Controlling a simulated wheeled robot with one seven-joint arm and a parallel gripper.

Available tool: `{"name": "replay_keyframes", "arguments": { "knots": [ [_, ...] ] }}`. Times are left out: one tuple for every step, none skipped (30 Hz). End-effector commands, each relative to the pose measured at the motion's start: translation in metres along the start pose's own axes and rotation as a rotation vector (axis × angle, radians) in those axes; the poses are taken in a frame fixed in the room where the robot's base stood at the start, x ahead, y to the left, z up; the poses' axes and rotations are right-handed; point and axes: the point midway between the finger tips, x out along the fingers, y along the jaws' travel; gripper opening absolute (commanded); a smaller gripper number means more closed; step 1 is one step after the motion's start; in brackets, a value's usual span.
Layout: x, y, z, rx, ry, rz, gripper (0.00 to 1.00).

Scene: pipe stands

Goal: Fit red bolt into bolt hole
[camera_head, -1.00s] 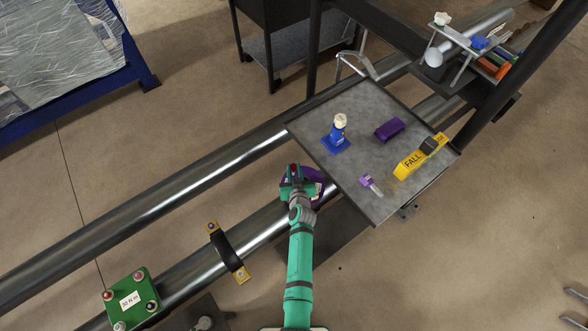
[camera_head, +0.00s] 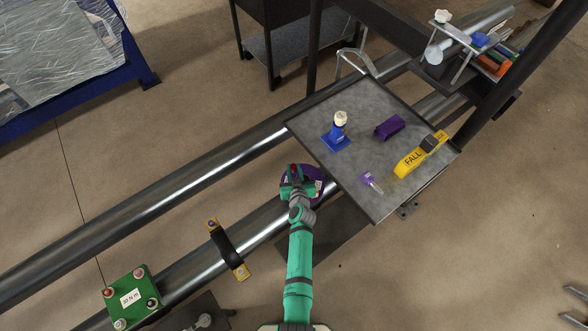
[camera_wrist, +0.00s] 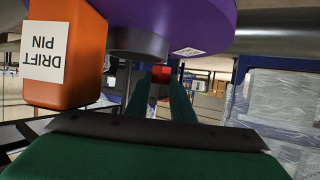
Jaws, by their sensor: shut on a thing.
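The red bolt (camera_head: 294,168) shows as a small red piece at the tip of my gripper (camera_head: 297,182) in the head view. In the wrist view a red piece (camera_wrist: 160,73) sits at the far end between my two dark green fingers, and my gripper (camera_wrist: 160,82) is shut on it. A purple flange (camera_head: 313,173) is at the pipe end beside and below my gripper. The purple disc (camera_wrist: 190,18) also fills the top of the wrist view, above the fingers. The bolt hole is not visible, and the bolt's shank cannot be made out.
A green plate (camera_head: 132,297) with several bolts is lower left.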

Motion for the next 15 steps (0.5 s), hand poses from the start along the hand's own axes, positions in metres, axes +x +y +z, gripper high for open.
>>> {"name": "replay_keyframes", "arguments": {
  "knots": [
    [0.0005,0.0000,0.0008,0.000,0.000,0.000,0.00],
    [0.0007,0.0001,0.0014,0.000,0.000,0.000,0.00],
    [0.0009,0.0001,0.0018,0.000,0.000,0.001,0.00],
    [0.0008,0.0001,0.0017,0.000,0.000,0.001,0.00],
    [0.0007,0.0002,0.0017,0.000,0.000,0.001,0.00],
    [0.0006,0.0002,0.0016,0.000,0.000,0.001,0.00],
    [0.0004,0.0002,0.0013,0.000,-0.001,0.000,0.00],
    [0.0002,0.0002,0.0010,0.000,-0.001,0.000,0.00],
    [-0.0001,0.0002,0.0002,0.000,0.000,0.000,0.00],
    [-0.0004,0.0002,-0.0005,0.000,0.000,0.000,0.00],
    [-0.0007,0.0002,-0.0015,0.000,0.000,0.000,0.00],
    [-0.0012,0.0002,-0.0028,-0.001,0.000,0.000,0.00],
    [-0.0016,0.0001,-0.0037,-0.001,0.000,0.000,0.00],
    [-0.0020,0.0001,-0.0046,0.000,0.000,0.000,0.00],
    [-0.0026,0.0002,-0.0057,-0.001,-0.001,0.000,0.00]
  ]
}}
